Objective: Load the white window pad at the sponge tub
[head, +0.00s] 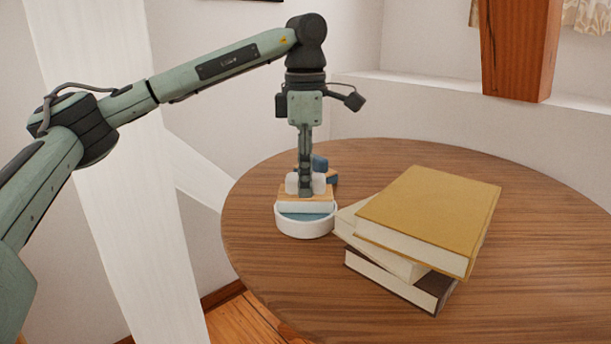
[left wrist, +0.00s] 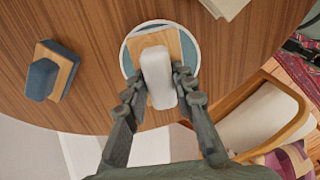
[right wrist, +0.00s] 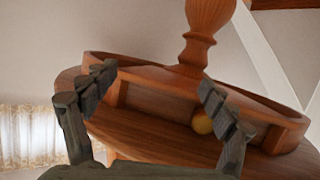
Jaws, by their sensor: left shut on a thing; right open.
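The white window pad has a white grip, a wooden board (head: 305,193) and a pale layer below. My left gripper (head: 305,184) is shut on the grip, which shows in the left wrist view (left wrist: 158,78). The sponge tub (head: 305,228) is a low round white dish with teal inside, on the table near its left edge. The pad is level over the tub's opening, its underside at about rim height; I cannot tell whether it touches the teal surface. My right gripper (right wrist: 157,78) is open and empty, away from the tub, and not in the head view.
A blue pad with a wooden board (left wrist: 42,78) lies on the table behind the tub. A stack of books (head: 430,215) stands close right of the tub. A chair (left wrist: 262,115) is by the table edge. The right wrist view shows a wooden pedestal piece (right wrist: 205,35).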

